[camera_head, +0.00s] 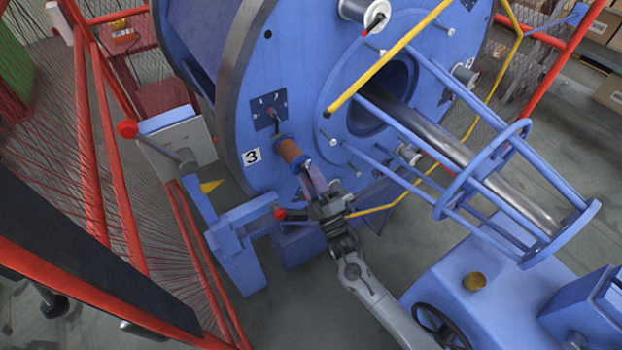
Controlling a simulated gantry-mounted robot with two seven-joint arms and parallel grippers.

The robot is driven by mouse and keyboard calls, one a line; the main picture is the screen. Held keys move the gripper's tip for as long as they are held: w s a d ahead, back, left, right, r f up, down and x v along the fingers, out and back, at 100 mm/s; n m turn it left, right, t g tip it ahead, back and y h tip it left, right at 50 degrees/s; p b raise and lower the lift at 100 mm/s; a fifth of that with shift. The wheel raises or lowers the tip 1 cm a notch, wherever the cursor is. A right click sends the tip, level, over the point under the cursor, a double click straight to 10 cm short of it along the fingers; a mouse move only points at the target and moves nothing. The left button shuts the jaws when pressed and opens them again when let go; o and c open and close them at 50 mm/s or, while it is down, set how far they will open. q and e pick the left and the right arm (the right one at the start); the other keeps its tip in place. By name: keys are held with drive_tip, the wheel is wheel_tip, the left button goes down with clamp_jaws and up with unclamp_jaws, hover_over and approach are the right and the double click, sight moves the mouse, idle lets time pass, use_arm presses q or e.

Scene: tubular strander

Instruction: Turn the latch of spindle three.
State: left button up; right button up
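Spindle three carries a copper-coloured bobbin (291,153) with blue flanges on the face of the big blue disc (300,75). A white plate with a black 3 (251,156) sits to its left. My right gripper (311,182) comes from below, with its fingers at the outer end of the bobbin, close to the spindle tip (307,163). I cannot tell whether it touches the tip or whether its fingers are closed. The latch itself is not clearly visible there. A red knob (280,214) shows just left of the gripper body. My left gripper is out of view.
A yellow bar (390,58) and a blue tubular cage (487,190) around a steel shaft stand right of the bobbin. A grey box with a red-knobbed lever (127,129) is at left. Red mesh fencing (90,150) runs along the left. A handwheel (440,325) is at the lower right.

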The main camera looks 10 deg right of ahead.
drive_tip(key=shift+s+f, duration=0.1)
drive_tip(key=shift+s+d+f, duration=0.1)
drive_tip(key=shift+s+f, duration=0.05)
drive_tip(key=shift+s, duration=0.1)
drive_tip(key=v, duration=1)
drive_tip(key=shift+p, duration=0.3)
